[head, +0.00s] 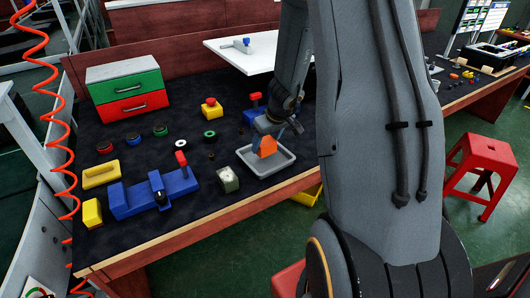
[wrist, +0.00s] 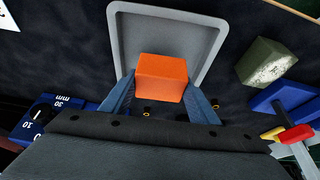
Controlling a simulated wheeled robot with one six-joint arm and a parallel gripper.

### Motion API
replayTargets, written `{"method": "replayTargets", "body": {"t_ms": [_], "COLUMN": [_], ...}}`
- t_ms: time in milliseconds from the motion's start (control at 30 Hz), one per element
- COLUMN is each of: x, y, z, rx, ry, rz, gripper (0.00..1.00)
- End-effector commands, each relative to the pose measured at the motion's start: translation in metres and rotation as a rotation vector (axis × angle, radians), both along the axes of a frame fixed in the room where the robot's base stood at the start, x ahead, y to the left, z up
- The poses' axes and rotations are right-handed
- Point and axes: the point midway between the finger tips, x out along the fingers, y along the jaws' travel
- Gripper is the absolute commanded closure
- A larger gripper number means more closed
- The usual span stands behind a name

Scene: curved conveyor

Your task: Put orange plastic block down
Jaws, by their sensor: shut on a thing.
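The orange plastic block (head: 267,146) is held in my gripper (head: 264,138) at the grey tray on the dark bench top. In the wrist view the block (wrist: 161,78) sits between the two blue-grey fingers of my gripper (wrist: 161,100), which are shut on its sides. The grey tray (head: 284,165) is otherwise empty. It also shows in the wrist view (wrist: 208,27), with the block over its near part. I cannot tell whether the block touches the tray floor.
A green-grey block (head: 228,180) stands just left of the tray. A blue fixture with a red handle (head: 152,193), yellow blocks (head: 101,175) and several small rings lie further left. A yellow box with a red button (head: 211,108) and a green-and-red drawer unit (head: 128,88) stand behind.

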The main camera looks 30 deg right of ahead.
Motion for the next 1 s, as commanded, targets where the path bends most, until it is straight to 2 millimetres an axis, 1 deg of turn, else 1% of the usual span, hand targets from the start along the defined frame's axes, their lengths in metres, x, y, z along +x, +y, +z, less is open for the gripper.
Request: {"method": "replayTargets", "body": {"t_ms": [33, 100, 233, 767, 800, 867, 900, 1000], "x": [0.000, 0.000, 0.000, 0.000, 0.000, 0.000, 0.000, 0.000], "y": [0.000, 0.000, 0.000, 0.000, 0.000, 0.000, 0.000, 0.000], "z": [-0.010, -0.020, -0.031, -0.036, -0.036, -0.036, -0.035, -0.035], "rx": [0.002, 0.002, -0.001, -0.001, -0.001, -0.001, -0.001, -0.001], "ry": [0.003, 0.003, 0.002, 0.001, 0.001, 0.001, 0.001, 0.001], "rz": [-0.002, -0.002, -0.001, -0.001, -0.001, -0.001, -0.001, -0.001], "gripper": [0.70, 0.70, 0.70, 0.70, 0.41, 0.30, 0.27, 0.27]}}
